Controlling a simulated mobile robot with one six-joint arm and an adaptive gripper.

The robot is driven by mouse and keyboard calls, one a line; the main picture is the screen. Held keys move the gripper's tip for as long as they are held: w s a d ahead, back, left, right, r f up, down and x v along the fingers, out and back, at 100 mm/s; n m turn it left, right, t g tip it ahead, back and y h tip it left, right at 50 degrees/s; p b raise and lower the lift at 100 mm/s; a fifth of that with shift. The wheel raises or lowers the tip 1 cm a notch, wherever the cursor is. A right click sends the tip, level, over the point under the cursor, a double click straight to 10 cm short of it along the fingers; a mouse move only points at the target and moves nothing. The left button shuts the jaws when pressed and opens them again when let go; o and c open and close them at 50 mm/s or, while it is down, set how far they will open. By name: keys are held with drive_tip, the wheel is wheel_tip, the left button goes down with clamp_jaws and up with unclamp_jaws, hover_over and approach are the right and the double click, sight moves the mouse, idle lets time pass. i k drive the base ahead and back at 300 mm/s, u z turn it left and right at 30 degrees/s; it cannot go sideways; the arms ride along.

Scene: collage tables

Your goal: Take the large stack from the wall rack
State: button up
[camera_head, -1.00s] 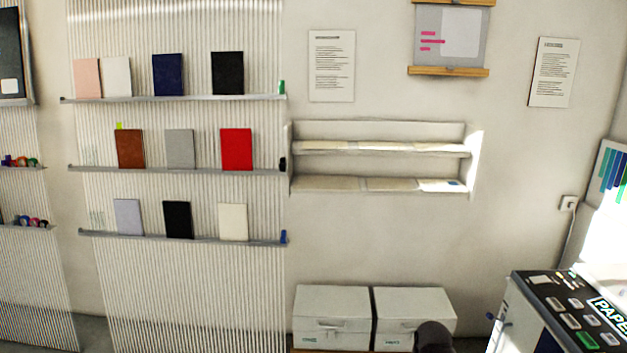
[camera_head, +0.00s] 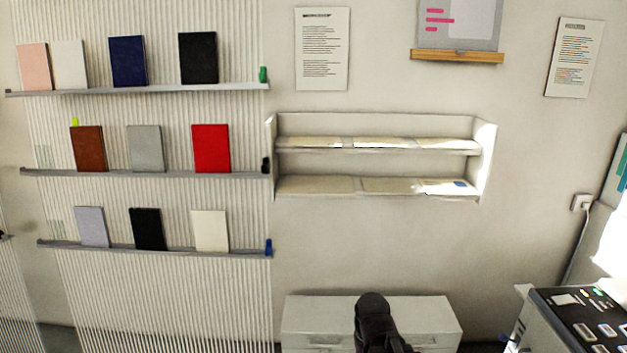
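The wall rack (camera_head: 485,160) is a white two-shelf unit fixed to the wall, right of centre. Pale flat paper stacks lie side by side on both shelves. The upper shelf holds low stacks, one of them near the middle (camera_head: 380,142). I cannot tell which is the large stack. A dark rounded part of my arm shows at the bottom, below the rack and apart from it. My gripper's fingers are not visible.
A ribbed panel with three ledges of notebooks, one a red notebook (camera_head: 211,148), stands left of the rack. The wall directly under the rack is clear.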

sight(292, 184)
drive_tip(key=z, duration=0.25)
drive_tip(key=i, duration=1.15)
drive_tip(key=z, duration=0.4)
